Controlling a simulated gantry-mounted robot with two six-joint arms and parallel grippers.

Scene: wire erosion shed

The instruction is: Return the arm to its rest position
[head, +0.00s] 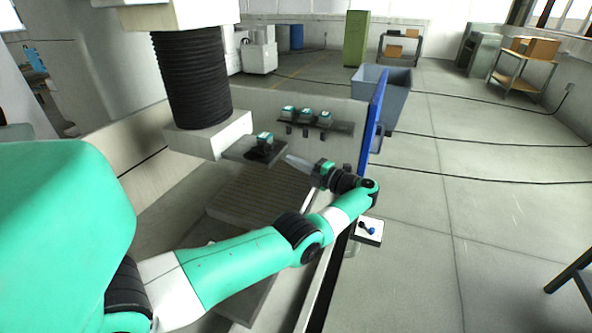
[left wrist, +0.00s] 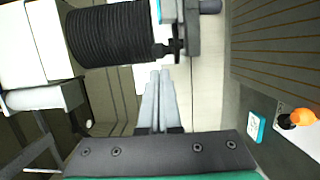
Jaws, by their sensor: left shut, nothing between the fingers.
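My left arm reaches in from the left in the head view, with its teal and white links bent toward the machine. My left gripper (head: 299,162) has its pale fingers shut together, with nothing between them. They point left, toward the dark holder (head: 258,152) under the machine head, which carries a teal-topped block (head: 265,138). In the left wrist view the fingers (left wrist: 158,98) lie side by side, near the dark holder (left wrist: 186,44). They look apart from it, though the depth is hard to judge. My right gripper is not in view.
Black bellows (head: 190,78) hang above the holder. A rack (head: 318,124) with several teal-topped blocks is on the back wall of the basin. A blue panel (head: 374,118) stands close to my wrist. A white tray (head: 368,238) with a small blue part lies below. Open floor stretches right.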

